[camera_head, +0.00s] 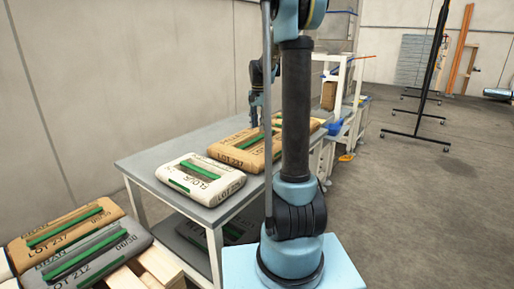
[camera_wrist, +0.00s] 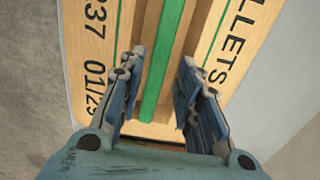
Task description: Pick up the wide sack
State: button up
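A broad tan sack (camera_head: 236,149) with green strips and dark print lies flat on the grey table, behind a white flour sack. I take it for the wide sack. My gripper (camera_head: 262,112) hangs pointing down over its far part, partly hidden behind my arm's column. In the wrist view a tan sack (camera_wrist: 95,40), printed "PELLETS", fills the middle. My gripper (camera_wrist: 162,62) is open there, with one finger on each side of the raised green strip (camera_wrist: 163,65). The fingers look apart from the strip. I cannot tell their height above the sack.
The white flour sack (camera_head: 202,179) lies at the near end of the table (camera_head: 150,164). A tan sack (camera_head: 65,231) and a grey sack (camera_head: 85,258) rest at lower left, by a wooden pallet (camera_head: 160,262). Another dark sack is on the lower shelf.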

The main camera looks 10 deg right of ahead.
aim_at(257, 138)
notch_tip(257, 138, down, 3)
jog(key=shift+f, duration=0.2)
jog(key=shift+s+a+f, duration=0.1)
jog(key=shift+a+f, duration=0.1)
jog(key=shift+f, duration=1.1)
jog(key=shift+s+a+f, duration=0.1)
jog(key=shift+a+f, duration=0.05)
jog(key=shift+f, duration=1.15)
grip_shut()
jog(key=shift+r, duration=0.1)
